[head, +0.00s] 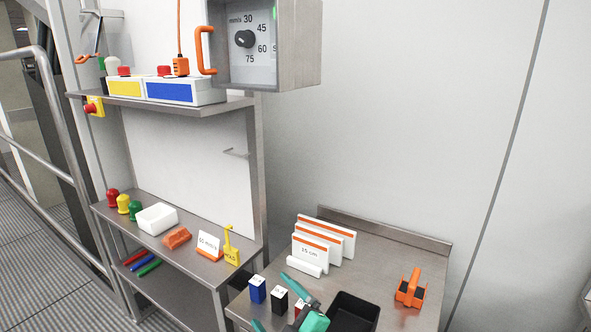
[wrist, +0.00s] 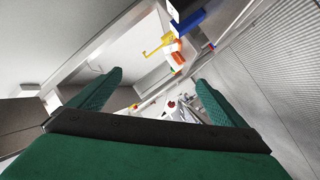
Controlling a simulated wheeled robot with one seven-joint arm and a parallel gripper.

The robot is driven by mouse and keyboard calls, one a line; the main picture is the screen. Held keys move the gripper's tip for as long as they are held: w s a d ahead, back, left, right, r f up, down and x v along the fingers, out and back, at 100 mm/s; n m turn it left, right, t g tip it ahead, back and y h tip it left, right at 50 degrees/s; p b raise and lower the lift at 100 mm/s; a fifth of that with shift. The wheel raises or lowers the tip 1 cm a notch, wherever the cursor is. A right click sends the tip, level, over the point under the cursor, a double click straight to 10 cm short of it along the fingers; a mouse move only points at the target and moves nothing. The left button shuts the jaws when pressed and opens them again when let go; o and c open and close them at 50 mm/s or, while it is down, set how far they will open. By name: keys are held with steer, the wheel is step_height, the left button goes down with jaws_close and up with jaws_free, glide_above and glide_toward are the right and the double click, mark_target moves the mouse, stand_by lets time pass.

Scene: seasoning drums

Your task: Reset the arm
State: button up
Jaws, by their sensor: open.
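My gripper (head: 271,300) shows at the bottom of the head view, with green fingers spread apart. It is over the front part of the steel table, close to a blue box (head: 257,290) and a black box (head: 280,299). In the wrist view my gripper (wrist: 160,82) is open, with nothing between its fingers. Most of my arm is out of the head view.
A black bin (head: 353,312), an orange-handled device (head: 411,288) and upright white cards (head: 325,240) stand on the table. At left is a shelf unit (head: 190,262) with coloured caps, a white tub (head: 157,218) and a yellow hook stand (head: 231,248). A dial box (head: 262,42) hangs above.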

steer(key=s+f+m+t+h, duration=0.2)
steer(key=s+f+m+h, duration=0.6)
steer(key=s+f+m, duration=1.05)
steer(key=s+d+n, duration=0.1)
steer(key=s+d, duration=0.1)
steer(key=s, duration=0.9)
steer(key=s+d+r+n+h, duration=0.1)
steer(key=s+d, duration=0.2)
steer(key=s, duration=0.9)
steer(key=shift+s+r+n, duration=0.15)
steer(key=shift+s+n, duration=0.15)
steer(key=shift+n, duration=0.05)
